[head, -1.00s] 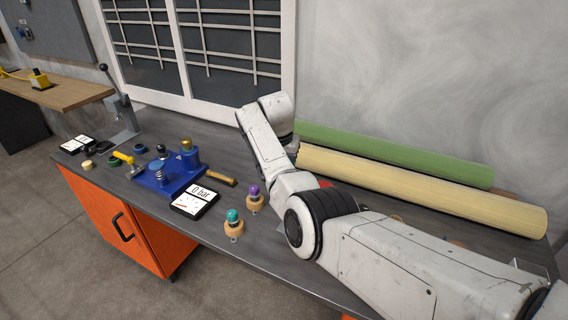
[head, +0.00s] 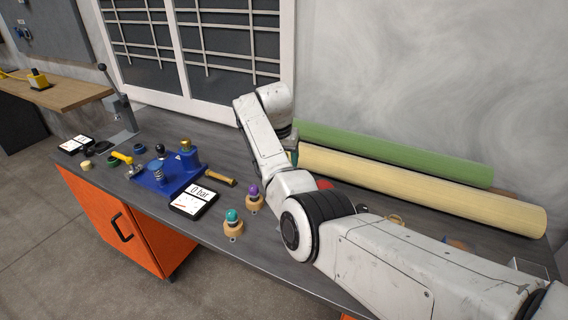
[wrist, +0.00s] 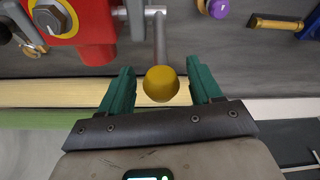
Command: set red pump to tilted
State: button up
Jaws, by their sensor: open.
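The red pump (wrist: 85,22) shows at the upper left of the wrist view, with a yellow ring and a grey bolt on its face. In the head view only a small red patch of it (head: 324,184) shows past my arm. In the head view my gripper is mostly hidden behind my wrist.
Green (head: 390,153) and cream (head: 420,187) rolls lie along the wall.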

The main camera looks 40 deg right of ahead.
jog(key=b+v, duration=0.1)
jog(key=v, duration=0.7)
jog(key=shift+c, duration=0.2)
